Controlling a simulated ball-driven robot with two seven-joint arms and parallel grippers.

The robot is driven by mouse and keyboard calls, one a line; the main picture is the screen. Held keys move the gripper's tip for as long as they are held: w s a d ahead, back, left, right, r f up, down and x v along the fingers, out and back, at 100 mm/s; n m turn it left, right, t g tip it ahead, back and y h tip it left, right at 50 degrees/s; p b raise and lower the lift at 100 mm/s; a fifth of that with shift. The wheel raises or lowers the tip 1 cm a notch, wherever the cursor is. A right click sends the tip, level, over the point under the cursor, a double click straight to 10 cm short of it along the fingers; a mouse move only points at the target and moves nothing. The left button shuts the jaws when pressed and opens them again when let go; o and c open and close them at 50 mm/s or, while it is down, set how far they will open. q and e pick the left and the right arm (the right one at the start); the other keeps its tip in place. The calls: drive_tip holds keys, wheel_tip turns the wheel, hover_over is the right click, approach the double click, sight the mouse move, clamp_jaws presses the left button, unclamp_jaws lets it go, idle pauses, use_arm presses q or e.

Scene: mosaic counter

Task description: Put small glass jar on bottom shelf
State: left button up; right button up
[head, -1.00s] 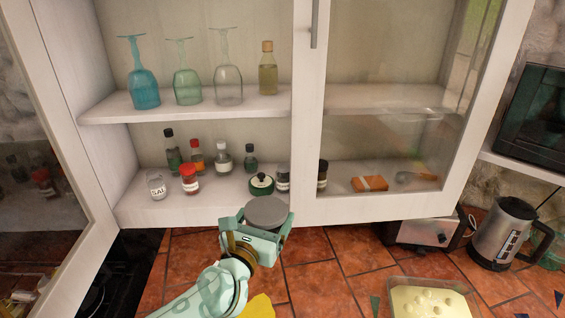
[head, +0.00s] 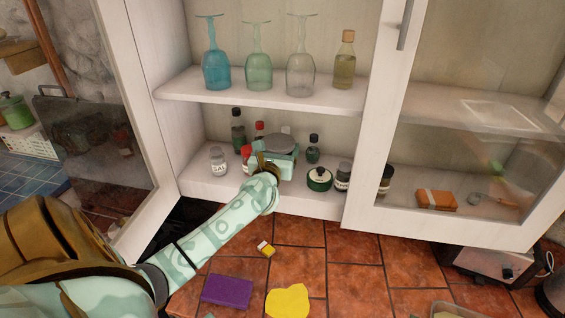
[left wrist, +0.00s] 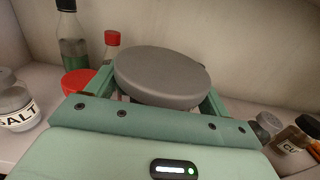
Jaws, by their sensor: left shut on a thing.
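The small glass jar shows mainly as its round grey lid (head: 284,143), and in the left wrist view its lid (left wrist: 162,77) covers most of the glass below. My left gripper (head: 274,162) is shut on the jar and holds it upright at the bottom shelf (head: 210,189), among the bottles and jars there. The jar's base is hidden behind the gripper, so I cannot tell whether it touches the shelf. My right gripper is not in view.
On the bottom shelf, a salt jar (head: 218,161) stands left of my gripper. A round green pot (head: 319,180) and a dark jar (head: 343,176) stand to the right. Bottles stand behind. The upper shelf (head: 265,96) holds glasses. The open door (head: 140,130) is at left.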

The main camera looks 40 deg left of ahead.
use_arm(q)
drive_tip(key=shift+w+a+f+b, duration=0.35)
drive_tip(key=shift+w+f, duration=0.35)
drive_tip(key=shift+f, duration=0.25)
drive_tip(key=shift+w+a+f+b, duration=0.15)
drive_tip(key=shift+f+b, duration=0.15)
drive_tip(key=shift+f, duration=0.7)
drive_tip(key=shift+w+a+f+b, duration=0.15)
drive_tip(key=shift+f+b, duration=0.15)
drive_tip(key=shift+f, duration=0.65)
drive_tip(key=shift+s, duration=0.1)
drive_tip(key=shift+f, duration=0.15)
drive_tip(key=o, duration=0.9)
drive_tip(key=shift+d+r, duration=0.1)
drive_tip(key=shift+r, duration=0.15)
drive_tip(key=v, duration=1.2)
